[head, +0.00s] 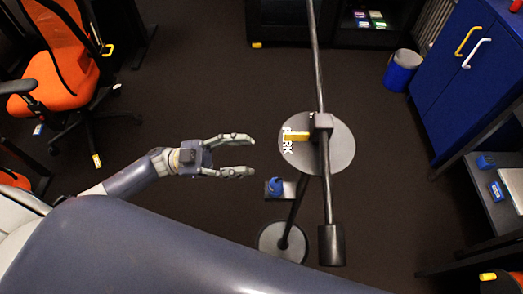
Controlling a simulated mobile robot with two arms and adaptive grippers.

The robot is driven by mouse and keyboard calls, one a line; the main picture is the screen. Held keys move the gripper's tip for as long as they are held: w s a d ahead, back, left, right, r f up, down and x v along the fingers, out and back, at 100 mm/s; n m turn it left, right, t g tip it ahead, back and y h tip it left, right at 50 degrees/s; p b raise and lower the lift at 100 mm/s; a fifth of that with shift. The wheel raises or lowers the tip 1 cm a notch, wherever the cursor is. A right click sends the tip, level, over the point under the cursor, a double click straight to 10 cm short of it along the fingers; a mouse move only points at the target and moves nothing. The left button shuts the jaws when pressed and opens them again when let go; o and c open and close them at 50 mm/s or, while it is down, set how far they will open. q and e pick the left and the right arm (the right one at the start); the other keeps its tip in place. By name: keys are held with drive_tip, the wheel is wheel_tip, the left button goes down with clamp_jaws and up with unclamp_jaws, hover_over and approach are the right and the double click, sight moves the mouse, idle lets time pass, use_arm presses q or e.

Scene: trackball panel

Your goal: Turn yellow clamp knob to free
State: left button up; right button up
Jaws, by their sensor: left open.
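The yellow clamp knob (297,136) is a short yellow bar on a round grey plate (340,150) mounted on a dark stand. The bar points left, towards white lettering on the plate that appears to read "PARK" or similar; part of the lettering is covered. My left gripper (253,155) is open and empty, to the left of the plate, with its fingers pointing right at the knob. A gap shows between the fingertips and the plate. My right gripper is not in view.
A long dark rod (316,55) crosses the plate and ends in a black weight (331,245). A blue object (275,186) sits on a small bracket below my gripper. An orange chair (62,80) stands left, a blue cabinet (455,85) right. Open floor lies between.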

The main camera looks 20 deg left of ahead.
use_arm(q)
drive_tip(key=shift+v, duration=1.35)
